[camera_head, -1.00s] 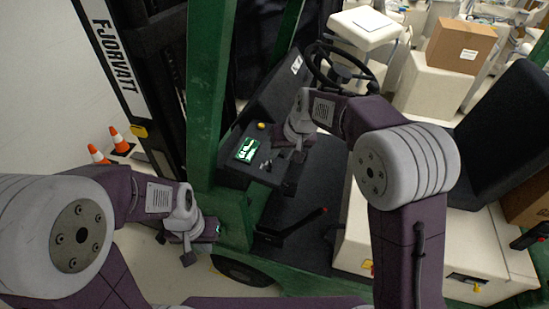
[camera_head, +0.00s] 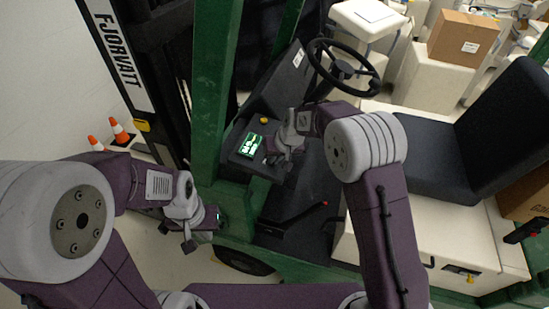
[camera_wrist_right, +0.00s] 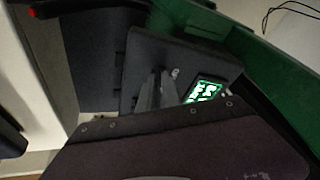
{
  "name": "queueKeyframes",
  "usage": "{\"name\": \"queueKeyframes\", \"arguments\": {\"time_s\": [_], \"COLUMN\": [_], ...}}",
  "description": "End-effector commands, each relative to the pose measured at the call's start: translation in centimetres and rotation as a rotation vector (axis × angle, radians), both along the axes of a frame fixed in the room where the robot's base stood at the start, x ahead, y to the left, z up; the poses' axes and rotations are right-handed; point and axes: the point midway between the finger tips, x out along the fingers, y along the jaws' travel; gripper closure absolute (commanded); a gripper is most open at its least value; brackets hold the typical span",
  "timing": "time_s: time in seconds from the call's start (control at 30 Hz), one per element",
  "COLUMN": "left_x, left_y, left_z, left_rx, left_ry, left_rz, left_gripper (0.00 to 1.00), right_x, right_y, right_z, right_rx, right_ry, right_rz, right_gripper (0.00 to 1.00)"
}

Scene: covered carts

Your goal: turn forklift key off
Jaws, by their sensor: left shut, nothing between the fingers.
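The forklift's dark control panel (camera_head: 240,158) carries a lit green display (camera_head: 251,145). In the right wrist view the display (camera_wrist_right: 204,90) lies right of my right gripper's fingers (camera_wrist_right: 158,90). A small metallic piece, probably the key (camera_wrist_right: 175,72), shows beside the fingertips; its turn angle is too small to read. My right gripper (camera_head: 272,157) is over the panel, just right of the display. Its fingers look close together, but whether they hold the key is unclear. My left gripper (camera_head: 176,238) is shut and empty, low beside the green mast post.
A steering wheel (camera_head: 344,70) and black seat (camera_head: 465,150) are behind and right of the panel. A green post (camera_head: 212,90) stands between my arms. A red-tipped lever (camera_head: 322,204) is below the panel. Orange cones (camera_head: 119,131) stand at the left.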

Motion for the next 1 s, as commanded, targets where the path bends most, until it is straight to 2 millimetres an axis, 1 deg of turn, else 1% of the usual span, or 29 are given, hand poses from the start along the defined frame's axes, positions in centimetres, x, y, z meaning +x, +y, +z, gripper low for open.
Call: {"name": "queueKeyframes", "arguments": {"time_s": [0.17, 0.27, 0.37, 0.57, 0.7, 0.9, 1.0], "left_x": [0.0, 0.0, 0.0, 0.0, 0.0, 0.0, 0.0], "left_y": [0.0, 0.0, 0.0, 0.0, 0.0, 0.0, 0.0], "left_z": [-0.4, -1.1, -2.2, -5.2, -7.0, -8.8, -9.3], "left_rx": [0.0, 0.0, 0.0, 0.0, 0.0, 0.0, 0.0], "left_ry": [0.0, 0.0, 0.0, 0.0, 0.0, 0.0, 0.0], "left_rz": [0.0, 0.0, 0.0, 0.0, 0.0, 0.0, 0.0], "left_gripper": [1.0, 1.0, 1.0, 1.0, 1.0, 1.0, 1.0], "right_x": [0.0, 0.0, 0.1, 0.2, 0.2, 0.2, 0.2], "right_y": [0.0, -0.1, -0.1, -0.2, -0.2, -0.3, -0.3], "right_z": [-0.1, -0.3, -0.5, -0.7, -0.7, -0.4, -0.3], "right_rx": [0.0, -0.001, -0.004, -0.013, -0.022, -0.035, -0.04], "right_ry": [-0.003, -0.008, -0.018, -0.051, -0.077, -0.114, -0.131], "right_rz": [0.009, 0.035, 0.08, 0.229, 0.357, 0.544, 0.633], "right_gripper": [1.0, 1.0, 1.0, 1.0, 1.0, 1.0, 1.0]}}
